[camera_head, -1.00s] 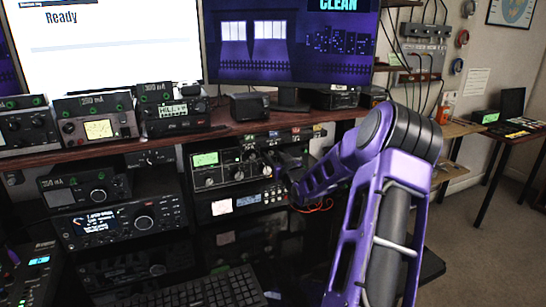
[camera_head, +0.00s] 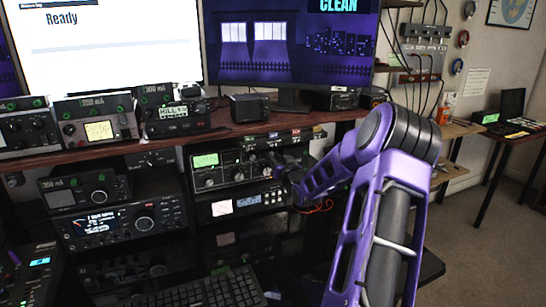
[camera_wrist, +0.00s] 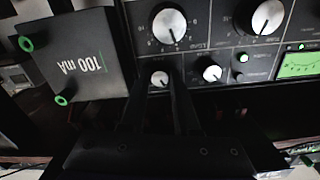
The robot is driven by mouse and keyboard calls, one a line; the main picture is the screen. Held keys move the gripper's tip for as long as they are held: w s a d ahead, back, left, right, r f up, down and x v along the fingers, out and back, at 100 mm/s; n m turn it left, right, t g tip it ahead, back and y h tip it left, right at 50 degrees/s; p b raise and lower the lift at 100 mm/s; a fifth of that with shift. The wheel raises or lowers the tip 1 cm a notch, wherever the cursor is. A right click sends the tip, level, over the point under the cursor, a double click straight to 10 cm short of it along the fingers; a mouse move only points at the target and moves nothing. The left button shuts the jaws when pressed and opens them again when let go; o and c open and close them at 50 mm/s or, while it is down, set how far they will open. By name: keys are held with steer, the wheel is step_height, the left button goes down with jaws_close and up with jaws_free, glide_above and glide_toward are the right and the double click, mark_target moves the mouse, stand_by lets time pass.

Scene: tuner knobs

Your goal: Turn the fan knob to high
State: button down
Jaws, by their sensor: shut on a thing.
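The tuner unit (camera_head: 208,172), a dark box with a green-lit display and several round knobs, sits on the shelf under the desk top. In the wrist view its panel shows upside down. My gripper (camera_wrist: 160,84) has its two dark fingers on either side of a small white-faced knob (camera_wrist: 159,78), shut on it. I cannot read a label that tells whether this is the fan knob. Above it in that view is a large knob (camera_wrist: 169,26), and to the right a small knob (camera_wrist: 211,73). In the head view my gripper (camera_head: 274,162) is at the tuner's right part, its fingertips hard to make out.
Another large knob (camera_wrist: 267,17) and the green display (camera_wrist: 298,65) are farther right in the wrist view. A dark meter box (camera_wrist: 72,58) marked 100 mA is at left. The wooden desk edge (camera_head: 250,131) runs above the tuner. A keyboard (camera_head: 215,290) lies below.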

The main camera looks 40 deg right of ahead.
steer(key=m+p, duration=0.4)
steer(key=m, duration=0.9)
steer(key=shift+m, duration=0.4)
steer(key=c, duration=0.9)
jaws_free()
steer(key=p+v, duration=0.1)
steer(key=v, duration=1.6)
steer(key=shift+s, duration=0.25)
